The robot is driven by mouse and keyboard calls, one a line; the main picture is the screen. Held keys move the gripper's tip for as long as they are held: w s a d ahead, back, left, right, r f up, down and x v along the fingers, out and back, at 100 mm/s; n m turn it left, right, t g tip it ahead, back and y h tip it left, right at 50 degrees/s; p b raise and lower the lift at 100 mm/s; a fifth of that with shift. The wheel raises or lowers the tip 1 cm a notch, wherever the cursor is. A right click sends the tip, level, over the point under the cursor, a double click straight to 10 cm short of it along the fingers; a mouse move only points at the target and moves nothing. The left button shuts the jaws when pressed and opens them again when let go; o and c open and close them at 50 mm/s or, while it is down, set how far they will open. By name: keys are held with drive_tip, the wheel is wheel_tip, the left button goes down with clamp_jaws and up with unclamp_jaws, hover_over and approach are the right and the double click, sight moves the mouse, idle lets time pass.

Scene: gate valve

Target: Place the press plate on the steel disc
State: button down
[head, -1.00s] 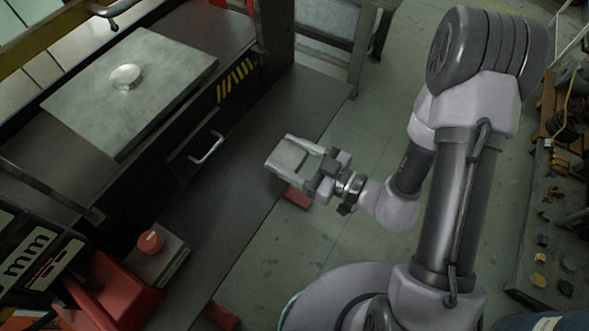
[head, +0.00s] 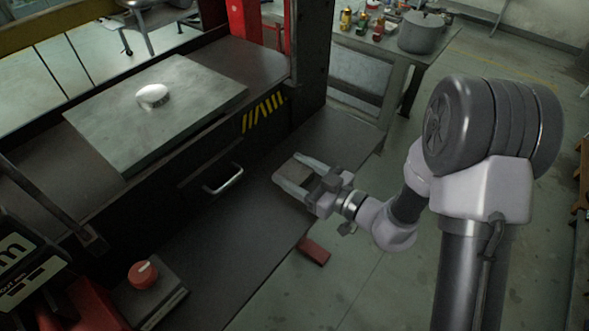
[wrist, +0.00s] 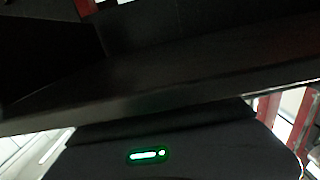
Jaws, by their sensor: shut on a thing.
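The steel disc (head: 152,97), small, round and shiny, lies on a wide flat grey slab on the press bed at the left of the head view. Its top is bare. My gripper (head: 294,178) is right of the bed and apart from it, in front of the striped panel. It is shut on a small flat grey plate, the press plate (head: 291,172), held between its fingers. Plate and disc are well apart. The wrist view is very dark, and I cannot make out the disc or the plate there.
The grey slab (head: 195,110) carries the disc. A dark press column (head: 308,60) stands behind, right of the bed. A drawer handle (head: 223,181) sticks out below the bed. A red knob (head: 143,274) on a box is at lower left. Open floor lies at right.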

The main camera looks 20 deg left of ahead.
drive_tip(key=c, duration=0.7)
unclamp_jaws()
drive_tip(key=o, duration=0.3)
drive_tip(key=shift+o, duration=0.2)
drive_tip(key=shift+d, duration=0.1)
